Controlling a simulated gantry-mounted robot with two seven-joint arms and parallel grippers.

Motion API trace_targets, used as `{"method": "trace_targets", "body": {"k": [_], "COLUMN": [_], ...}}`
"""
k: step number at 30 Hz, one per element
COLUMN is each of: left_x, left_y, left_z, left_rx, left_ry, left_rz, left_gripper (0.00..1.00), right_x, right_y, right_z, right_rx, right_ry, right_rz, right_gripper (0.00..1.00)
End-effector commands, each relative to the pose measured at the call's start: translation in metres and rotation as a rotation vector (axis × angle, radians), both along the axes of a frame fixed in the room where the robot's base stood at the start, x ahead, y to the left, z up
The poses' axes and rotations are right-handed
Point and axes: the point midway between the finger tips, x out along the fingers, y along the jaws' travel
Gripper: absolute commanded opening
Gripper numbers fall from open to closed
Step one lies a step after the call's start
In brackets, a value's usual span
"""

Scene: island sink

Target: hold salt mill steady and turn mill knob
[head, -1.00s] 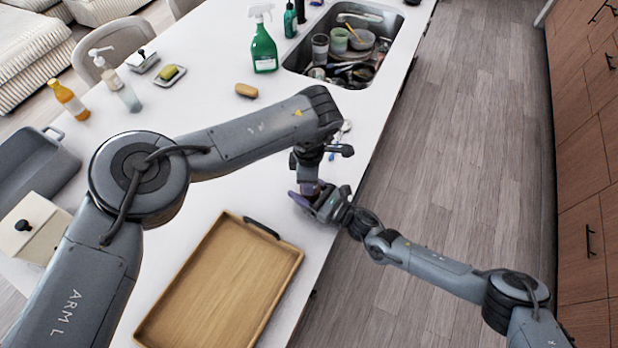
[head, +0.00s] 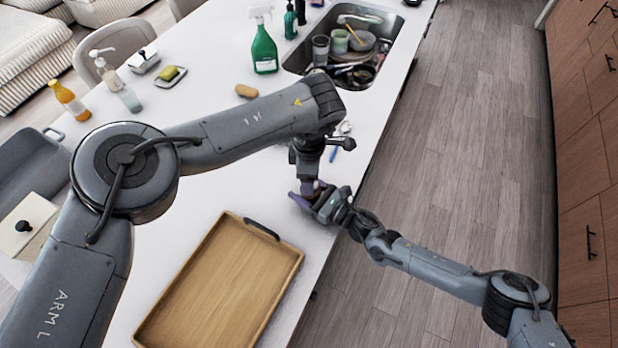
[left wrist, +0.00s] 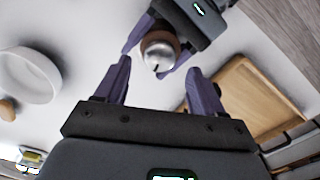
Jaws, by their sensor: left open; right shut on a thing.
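The salt mill shows in the left wrist view as a round brown body with a shiny silver knob (left wrist: 159,50) on top. My right gripper (head: 312,196) is shut on the mill's body; its purple fingers show on both sides of it in the left wrist view. My left gripper (left wrist: 159,65) is open, its two purple fingers apart and pointing toward the mill, with the knob in line with the gap between them. I see no contact between these fingers and the knob. In the head view my left arm and the grippers hide most of the mill.
A wooden tray (head: 225,285) with dark handles lies on the white counter, near the grippers. A white bowl (left wrist: 28,75) shows in the left wrist view. A sink (head: 340,50) with dishes, a green spray bottle (head: 264,50) and a sponge (head: 246,91) are farther back.

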Motion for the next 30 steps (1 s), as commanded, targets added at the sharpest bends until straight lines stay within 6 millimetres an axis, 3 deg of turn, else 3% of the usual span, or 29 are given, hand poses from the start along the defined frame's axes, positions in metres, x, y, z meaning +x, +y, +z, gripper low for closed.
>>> {"method": "trace_targets", "body": {"k": [9, 15, 30], "left_x": [0.001, 0.0, 0.0], "left_y": [0.0, 0.001, 0.001], "left_z": [0.059, 0.083, 0.092], "left_rx": [0.001, 0.001, 0.001], "left_ry": [-0.003, -0.001, 0.0], "left_rz": [0.0, 0.0, 0.001], "left_gripper": [0.69, 0.69, 0.69], "right_x": [0.0, -0.001, -0.001], "right_y": [0.0, 0.0, 0.0], "right_z": [-0.001, -0.001, -0.001], "right_rx": [-0.001, -0.001, 0.0], "right_ry": [0.001, 0.001, 0.001], "right_rz": [0.001, 0.001, 0.001], "right_gripper": [0.28, 0.28, 0.28]}}
